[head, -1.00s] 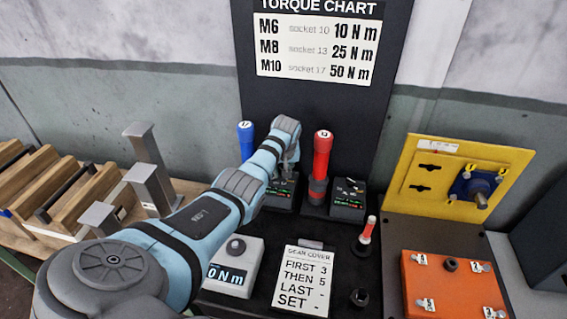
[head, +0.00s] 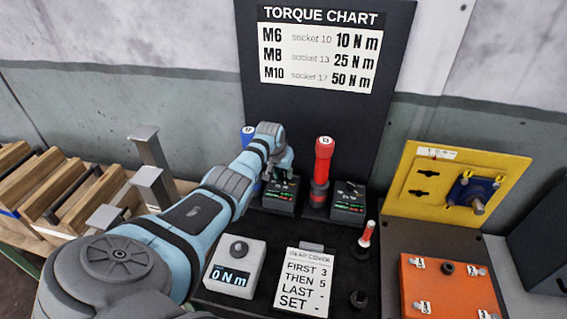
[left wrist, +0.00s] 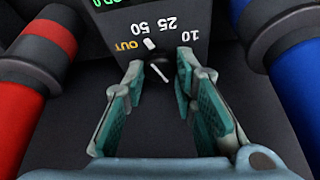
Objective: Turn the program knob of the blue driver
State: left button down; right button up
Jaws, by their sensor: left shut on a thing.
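The blue driver (head: 247,134) stands at the back of the bench, mostly hidden behind my left arm; its blue body fills the right of the left wrist view (left wrist: 302,75). Beside it is its dark control box (head: 279,198) with a green-lit display. My left gripper (head: 284,171) reaches down at this box from above. In the left wrist view, its two fingertips (left wrist: 158,76) are on either side of the small dark program knob (left wrist: 158,69), which has a white line. Upside-down marks OUT, 50, 25 and 10 surround the knob. My right gripper is out of view.
The red driver (head: 322,170) stands just right of the box, with another control box (head: 348,203) beyond it. A 0 N m meter (head: 234,266) and a gear cover card (head: 304,283) lie in front. A yellow fixture (head: 420,188) and orange cover (head: 447,292) are at right.

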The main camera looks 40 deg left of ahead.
pick_arm(q)
jog(key=shift+d+f, duration=0.1)
jog(key=shift+f, duration=0.05)
jog(key=c, duration=1.5)
grip_release()
jog(key=shift+o, duration=1.3)
jog(key=shift+w, duration=0.1)
jog(key=shift+w+f, duration=0.1)
jog(key=v, duration=1.2)
jog(key=shift+w, duration=0.15)
